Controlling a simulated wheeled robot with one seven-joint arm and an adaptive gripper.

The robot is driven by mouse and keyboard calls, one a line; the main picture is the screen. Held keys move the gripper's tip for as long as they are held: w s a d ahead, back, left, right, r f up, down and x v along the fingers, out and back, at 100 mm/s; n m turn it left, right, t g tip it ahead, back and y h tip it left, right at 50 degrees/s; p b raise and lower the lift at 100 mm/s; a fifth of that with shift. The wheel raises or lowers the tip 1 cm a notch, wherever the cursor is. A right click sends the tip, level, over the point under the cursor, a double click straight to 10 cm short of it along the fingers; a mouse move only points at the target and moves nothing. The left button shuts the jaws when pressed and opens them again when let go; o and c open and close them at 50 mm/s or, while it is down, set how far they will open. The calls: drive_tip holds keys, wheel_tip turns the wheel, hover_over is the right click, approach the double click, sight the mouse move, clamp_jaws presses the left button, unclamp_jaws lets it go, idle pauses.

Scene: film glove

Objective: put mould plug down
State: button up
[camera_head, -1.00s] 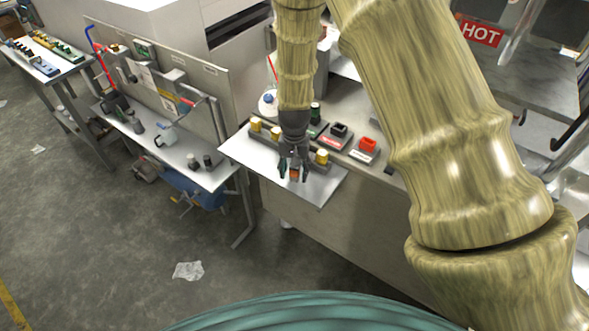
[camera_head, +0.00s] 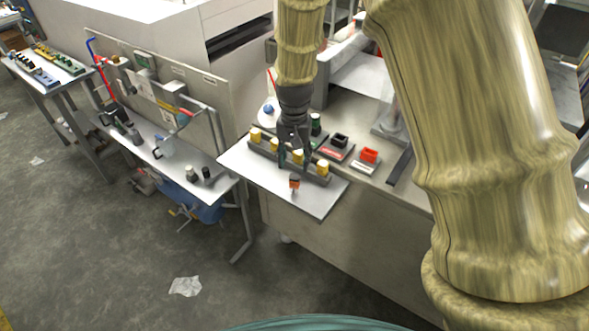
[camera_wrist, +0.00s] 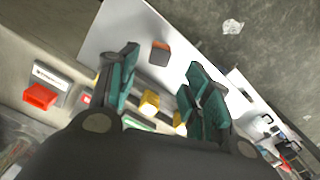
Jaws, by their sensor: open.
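The mould plug, a small orange and dark piece (camera_head: 294,182), stands on the white panel (camera_head: 318,206) near its front edge. It also shows in the wrist view (camera_wrist: 160,54), lying beyond my fingertips with a gap around it. My gripper (camera_head: 296,160) is open and empty, behind and above the plug. It hangs over a dark rack (camera_head: 263,147) with several yellow-topped pieces and hides part of it. The teal finger pads (camera_wrist: 163,72) are spread apart in the wrist view.
A lower side bench (camera_head: 160,150) with bottles stands at left. The panel's front right part is clear.

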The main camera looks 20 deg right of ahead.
drive_tip(key=shift+r, duration=1.4)
